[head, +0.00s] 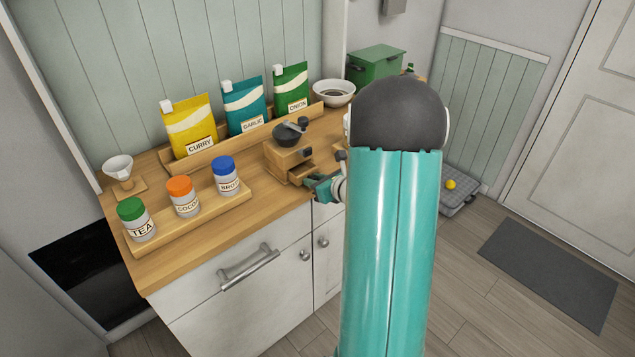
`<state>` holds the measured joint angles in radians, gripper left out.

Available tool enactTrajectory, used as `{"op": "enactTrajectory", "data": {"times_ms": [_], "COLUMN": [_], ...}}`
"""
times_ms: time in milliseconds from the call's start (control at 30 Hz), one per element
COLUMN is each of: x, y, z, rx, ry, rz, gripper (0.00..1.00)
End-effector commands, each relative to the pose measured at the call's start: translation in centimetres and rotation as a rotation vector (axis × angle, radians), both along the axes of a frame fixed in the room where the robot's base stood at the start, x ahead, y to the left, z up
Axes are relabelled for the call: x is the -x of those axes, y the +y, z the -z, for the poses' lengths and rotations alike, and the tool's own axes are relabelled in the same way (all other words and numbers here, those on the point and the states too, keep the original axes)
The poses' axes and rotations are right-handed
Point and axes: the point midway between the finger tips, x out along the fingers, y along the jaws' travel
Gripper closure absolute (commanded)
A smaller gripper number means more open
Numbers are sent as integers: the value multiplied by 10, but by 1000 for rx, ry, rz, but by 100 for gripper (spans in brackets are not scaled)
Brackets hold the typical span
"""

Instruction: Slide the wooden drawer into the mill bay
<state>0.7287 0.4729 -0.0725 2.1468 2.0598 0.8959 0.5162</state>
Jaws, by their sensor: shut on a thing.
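The wooden mill (284,148) stands on the wooden counter, with a dark bowl-shaped top and a crank. Its small wooden drawer (301,172) sticks out from the front of the mill, partly out of its bay. My gripper (314,181) is at the front of the drawer, shut on it. The fingertips are small and partly hidden, so the exact hold is hard to see. My teal arm covers the area to the right of the mill.
A tray (236,207) with jars labelled tea, cocoa and broth lies left of the mill. Curry, garlic and onion pouches stand in a rack (226,146) behind. A white bowl (334,92) and green box (375,69) are farther back. A small funnel stand (119,172) is at left.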

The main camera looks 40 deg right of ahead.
Motion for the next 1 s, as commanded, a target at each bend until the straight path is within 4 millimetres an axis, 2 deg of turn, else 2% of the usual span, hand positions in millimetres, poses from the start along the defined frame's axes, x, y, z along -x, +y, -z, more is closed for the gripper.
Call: {"op": "enactTrajectory", "data": {"times_ms": [1000], "x": [-33], "y": [1], "z": [0], "rx": [0], "ry": [-1], "rz": [0], "gripper": [100]}}
